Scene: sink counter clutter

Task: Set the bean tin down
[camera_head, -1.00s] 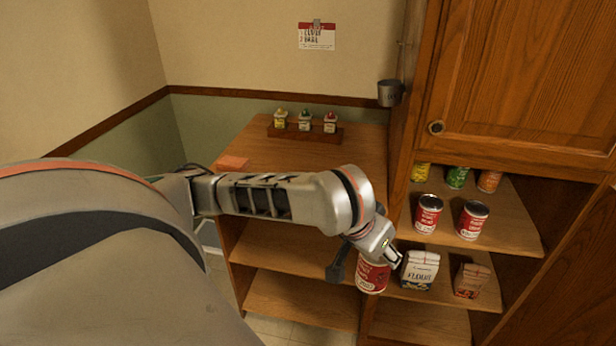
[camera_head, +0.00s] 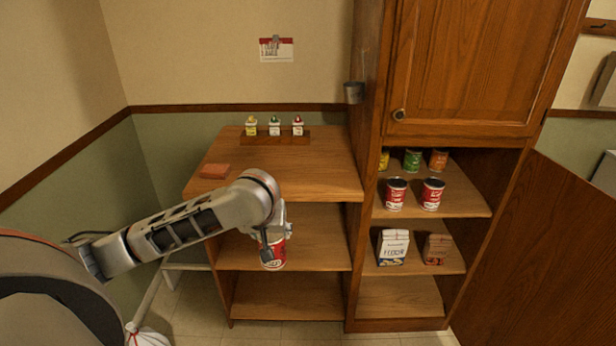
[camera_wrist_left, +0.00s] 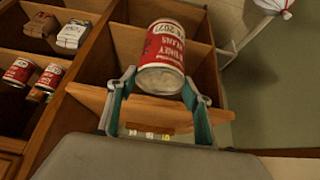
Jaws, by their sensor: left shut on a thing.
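The bean tin (camera_head: 276,257) is red with a white band and reads "kidney beans" in the left wrist view (camera_wrist_left: 165,48). My left gripper (camera_head: 268,238) is shut on it, with one finger on each side of the tin. In the head view the tin hangs in front of the left shelf unit, overlapping the middle shelf (camera_head: 320,254). I cannot tell whether it touches that shelf. My right gripper is not in view.
Two red tins (camera_head: 396,195) (camera_head: 432,194) stand on the right cupboard's upper shelf, with several coloured tins behind. A flour bag (camera_head: 393,247) and a brown bag (camera_head: 437,249) stand below. A bottle rack (camera_head: 280,139) and a reddish block (camera_head: 215,171) are on the counter. The visible left shelves look empty.

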